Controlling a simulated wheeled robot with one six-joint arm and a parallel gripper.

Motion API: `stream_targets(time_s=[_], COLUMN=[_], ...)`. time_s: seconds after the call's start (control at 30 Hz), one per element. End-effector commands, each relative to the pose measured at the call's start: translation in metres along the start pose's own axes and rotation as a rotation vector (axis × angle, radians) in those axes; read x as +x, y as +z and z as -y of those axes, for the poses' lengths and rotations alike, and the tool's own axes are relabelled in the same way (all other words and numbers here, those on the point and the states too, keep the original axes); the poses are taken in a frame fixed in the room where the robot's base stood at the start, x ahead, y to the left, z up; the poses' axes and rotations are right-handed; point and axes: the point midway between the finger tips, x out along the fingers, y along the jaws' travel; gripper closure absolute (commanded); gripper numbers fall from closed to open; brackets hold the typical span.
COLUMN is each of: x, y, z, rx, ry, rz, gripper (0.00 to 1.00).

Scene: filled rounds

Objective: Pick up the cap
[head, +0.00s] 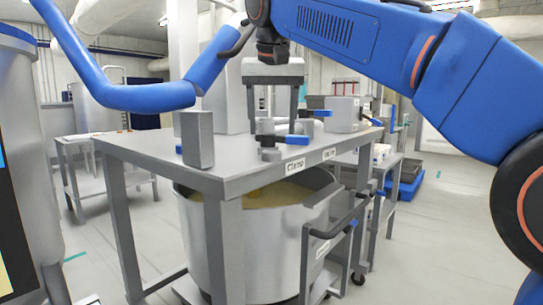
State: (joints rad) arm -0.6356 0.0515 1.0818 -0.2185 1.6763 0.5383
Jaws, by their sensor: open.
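A grey metal table (150,150) stands in the middle of the head view. Just below the fingers lies a small grey fitting with a blue handle (297,139). A small round grey piece (271,155) sits at its front, near the table edge. It may be the cap, but I cannot tell for sure. Whether the fingers touch anything is also unclear.
A grey upright block (197,139) stands on the table's left. A grey box (343,113) and another blue-handled fitting (322,113) are behind on the right. A large metal pot (265,245) on a wheeled cart is under the table. Labels mark the front edge.

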Motion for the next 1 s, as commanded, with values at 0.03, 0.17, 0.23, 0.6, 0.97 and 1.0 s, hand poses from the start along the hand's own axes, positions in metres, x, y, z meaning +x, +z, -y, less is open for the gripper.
stream_targets(time_s=[0.03, 0.17, 0.23, 0.6, 0.97, 1.0], x=[0.006, 0.017, 0.019, 0.061, 0.072, 0.072], y=[0.0, 0.0, 0.0, -0.002, -0.003, -0.003], z=[-0.001, -0.001, 0.0, 0.001, 0.001, 0.001], rx=[0.0, 0.0, 0.0, 0.0, 0.0, 0.0], ry=[0.001, 0.0, -0.001, 0.0, -0.001, -0.001], rz=[0.001, 0.001, -0.001, 0.002, 0.0, 0.0], gripper=[0.37, 0.37, 0.37, 0.37, 0.37, 0.4])
